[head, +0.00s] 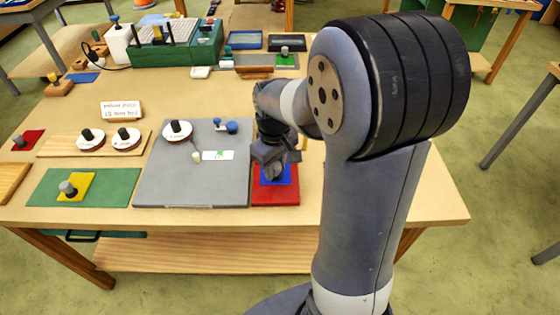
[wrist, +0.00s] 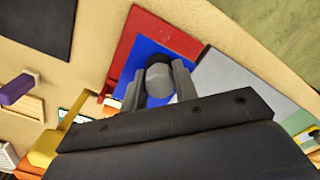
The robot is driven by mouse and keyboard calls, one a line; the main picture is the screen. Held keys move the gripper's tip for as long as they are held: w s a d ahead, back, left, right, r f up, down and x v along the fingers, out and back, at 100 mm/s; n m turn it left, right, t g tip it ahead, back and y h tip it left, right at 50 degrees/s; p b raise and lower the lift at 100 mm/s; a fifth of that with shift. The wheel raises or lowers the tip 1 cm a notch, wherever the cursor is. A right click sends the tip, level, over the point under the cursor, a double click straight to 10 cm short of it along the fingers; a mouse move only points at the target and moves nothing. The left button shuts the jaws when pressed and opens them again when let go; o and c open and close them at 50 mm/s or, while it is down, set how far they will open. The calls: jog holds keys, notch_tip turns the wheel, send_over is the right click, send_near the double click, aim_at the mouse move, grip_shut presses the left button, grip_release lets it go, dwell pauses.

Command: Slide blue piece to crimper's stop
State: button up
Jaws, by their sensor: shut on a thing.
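The blue piece (head: 288,173) is a flat square on a red mat (head: 275,198) near the table's front edge. In the wrist view, the blue piece (wrist: 140,58) has a grey knob (wrist: 158,76) and lies within the red mat (wrist: 147,26). My gripper (head: 269,168) is over the piece in the head view. In the wrist view, my gripper (wrist: 156,88) is shut on the knob, one finger on each side. The gripper hides part of the piece. I cannot tell which thing is the crimper or where its stop is.
A grey board (head: 190,188) adjoins the red mat on the left, with a white disc (head: 177,131) and a blue-handled item (head: 226,126) on it. A green mat (head: 112,199) with a yellow knobbed piece (head: 77,186) lies further left. Bare tabletop (head: 400,203) shows at right.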

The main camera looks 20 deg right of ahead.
aim_at(275, 180)
jog(key=shift+f+b, duration=2)
jog(key=shift+f, duration=0.7)
jog(key=shift+f, duration=0.3)
jog(key=shift+w+d, duration=0.25)
jog(key=shift+w, duration=0.55)
jog(key=o, duration=1)
jog(key=shift+r, duration=0.1)
notch_tip(275, 180, up, 11)
jog(key=shift+f, duration=0.15)
jog(key=shift+f, duration=0.1)
